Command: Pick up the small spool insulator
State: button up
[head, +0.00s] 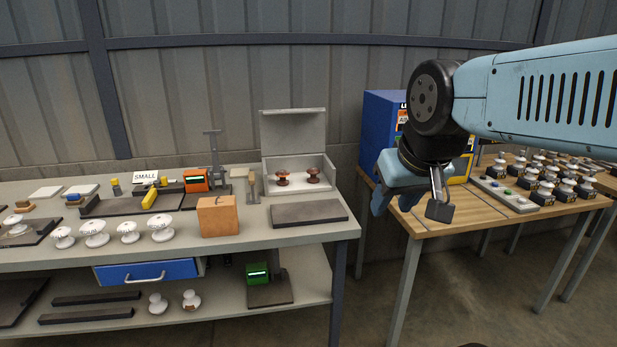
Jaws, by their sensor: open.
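My gripper (410,207) hangs in the air at the right of the workbench, in front of the blue cabinet and the wooden table's left end. Its jaws are apart and nothing shows between them. Two brown spool-like insulators, a left one (283,178) and a right one (313,175), sit in a grey open-lidded box (296,133) on the bench. Two white insulators, a left one (157,303) and a right one (191,300), stand on the lower shelf. I cannot tell which is the small spool. My gripper is well apart from all of them.
Several white insulators (95,234) line the bench front near an orange-brown block (218,216). A "SMALL" sign (146,177) stands behind. A dark slab (308,213) lies before the box. The wooden table (455,217) at right holds several more insulators. A blue drawer (150,272) hangs below.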

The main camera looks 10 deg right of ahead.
aim_at(314, 172)
jog(key=z, duration=0.1)
jog(key=i, duration=1)
jog(key=u, duration=0.1)
